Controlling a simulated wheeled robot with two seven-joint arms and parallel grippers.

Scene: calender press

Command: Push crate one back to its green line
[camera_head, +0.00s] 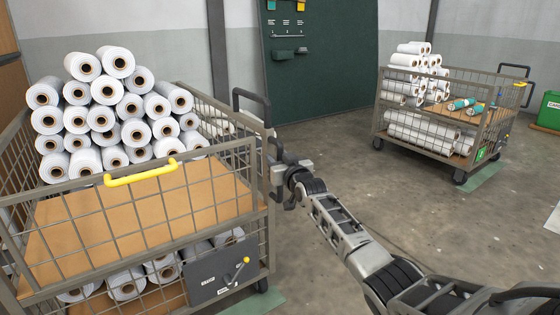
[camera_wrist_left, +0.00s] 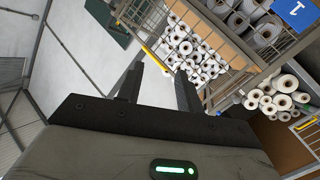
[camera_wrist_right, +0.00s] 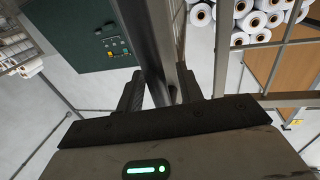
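A near wire-mesh crate (camera_head: 262,235) stacked with white rolls (camera_head: 105,90) stands at left in the head view. It has a yellow handle (camera_head: 140,174) and a black handle (camera_head: 267,105). My right gripper (camera_head: 278,172) is at its right corner. The right wrist view shows my right gripper (camera_wrist_right: 158,80) open, a grey bar (camera_wrist_right: 150,35) between its fingers; contact is unclear. My left gripper (camera_wrist_left: 160,75) is open and empty, outside the head view. A blue sign "1" (camera_wrist_left: 297,12) marks a crate in the left wrist view. A green floor strip (camera_head: 262,303) shows beside the near crate's base.
A second wheeled crate (camera_head: 460,115) with rolls stands at back right, beside another green floor strip (camera_head: 487,172). A dark green board (camera_head: 322,75) stands at the back. A green box (camera_head: 549,108) is at far right. Grey floor between the crates is clear.

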